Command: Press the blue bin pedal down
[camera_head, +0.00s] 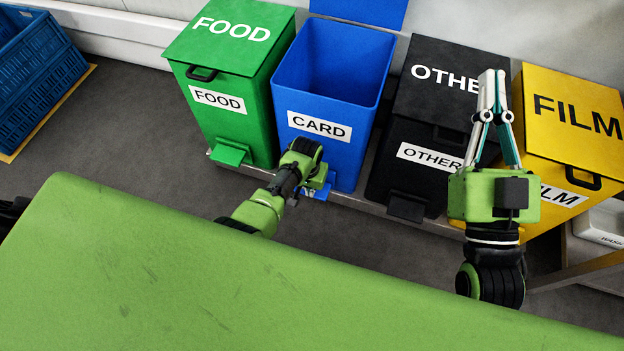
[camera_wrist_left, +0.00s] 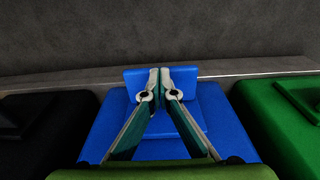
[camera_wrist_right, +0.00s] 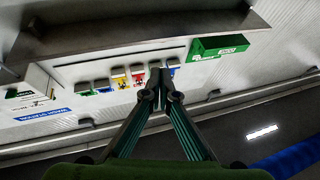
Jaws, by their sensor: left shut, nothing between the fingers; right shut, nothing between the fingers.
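The blue bin (camera_head: 348,115), labelled CARD, stands between the green and black bins with its lid (camera_head: 365,10) raised and its inside open. Its blue pedal (camera_head: 318,192) shows low at the front, partly hidden by my left arm. My left gripper (camera_wrist_left: 159,73) is shut and empty. In the left wrist view its fingertips overlap the pedal (camera_wrist_left: 189,75); the lid stands open, but actual contact is hard to see. In the head view its fingers are hidden by the wrist. My right gripper (camera_head: 491,75) is shut, empty and raised in front of the black and yellow bins.
The green FOOD bin (camera_head: 228,95), black OTHER bin (camera_head: 425,130) and yellow FILM bin (camera_head: 570,115) have closed lids. A green surface (camera_head: 150,270) fills the foreground. A blue crate (camera_head: 35,75) stands at the far left. Grey floor lies between crate and bins.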

